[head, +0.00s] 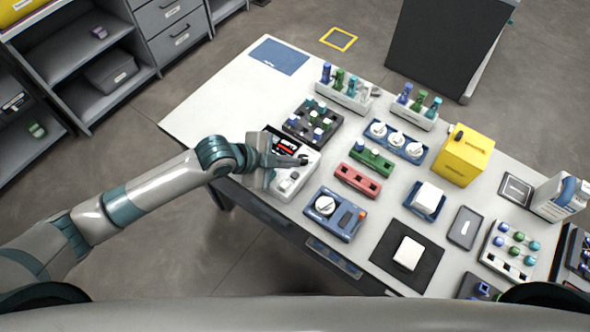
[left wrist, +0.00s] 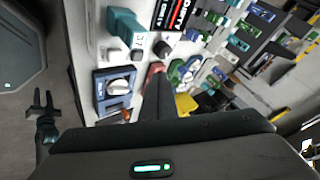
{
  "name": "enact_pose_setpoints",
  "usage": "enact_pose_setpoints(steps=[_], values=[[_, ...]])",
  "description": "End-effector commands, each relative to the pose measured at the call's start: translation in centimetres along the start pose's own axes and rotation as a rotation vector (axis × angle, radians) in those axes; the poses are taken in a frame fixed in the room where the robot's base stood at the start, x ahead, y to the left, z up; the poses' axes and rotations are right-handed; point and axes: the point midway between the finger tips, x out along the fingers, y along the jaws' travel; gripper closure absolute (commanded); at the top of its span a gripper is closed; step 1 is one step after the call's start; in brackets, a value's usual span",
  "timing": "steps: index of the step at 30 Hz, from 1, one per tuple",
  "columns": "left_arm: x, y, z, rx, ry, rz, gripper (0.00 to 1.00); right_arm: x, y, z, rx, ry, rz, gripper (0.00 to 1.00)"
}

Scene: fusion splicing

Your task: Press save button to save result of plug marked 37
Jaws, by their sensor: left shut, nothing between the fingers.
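The tester (head: 291,183) is a white box with a dark screen (head: 284,144) showing red and white marks, at the table's near left edge. The screen shows in part at the top of the left wrist view (left wrist: 170,14). No save marking is readable.
A blue box with a white dial (head: 325,205), a red socket strip (head: 357,180) and a dark block with several plugs (head: 313,122) stand close by. Racks of coloured plugs (head: 345,91) and a yellow box (head: 463,155) are farther back.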

Motion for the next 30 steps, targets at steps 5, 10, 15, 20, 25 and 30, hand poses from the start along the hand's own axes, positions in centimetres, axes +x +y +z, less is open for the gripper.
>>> enact_pose_setpoints(steps=[5,10,15,20,25,30], values=[[-1.17,-0.85,-0.84,0.000,0.000,0.000,1.00,-1.55,0.02,-0.14,0.000,0.000,0.000,0.69],[-1.33,-0.96,-0.97,0.000,0.000,0.000,1.00,-1.75,0.02,-0.16,0.000,0.000,0.000,0.69],[-1.28,-0.93,-0.94,0.000,0.000,0.000,1.00,-1.68,0.02,-0.16,0.000,0.000,0.000,0.69],[-1.28,-0.94,-0.94,0.000,0.000,0.000,1.00,-1.68,0.01,-0.16,0.000,0.000,0.000,0.69],[-1.28,-0.94,-0.95,0.000,0.000,0.000,1.00,-1.68,0.00,-0.16,0.000,0.000,0.000,0.69],[-1.28,-0.94,-0.95,0.000,0.000,0.000,1.00,-1.68,-0.01,-0.15,0.000,0.000,0.000,0.69]])
